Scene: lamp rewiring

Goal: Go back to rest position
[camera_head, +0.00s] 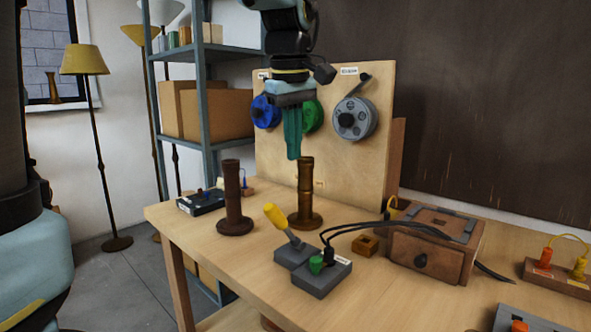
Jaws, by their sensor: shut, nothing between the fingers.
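My gripper (292,156) hangs from the top of the picture, pointing straight down, with its teal fingers together and nothing between them. It is above the wooden table (190,222), in front of the upright pegboard panel (285,180). The fingertips are just above and to the left of the top of a brown turned lamp stem (306,195), and look apart from it. A second, darker stem (233,200) stands upright to the left. The arm hides part of the panel and of the green spool (313,116).
A yellow-handled switch (275,214) and a box with a green knob (318,266) stand at the front. A wooden drawer box (428,250) with black cables stands right. Blue (264,113) and grey (360,118) spools hang on the panel. Shelves (205,90) stand behind left.

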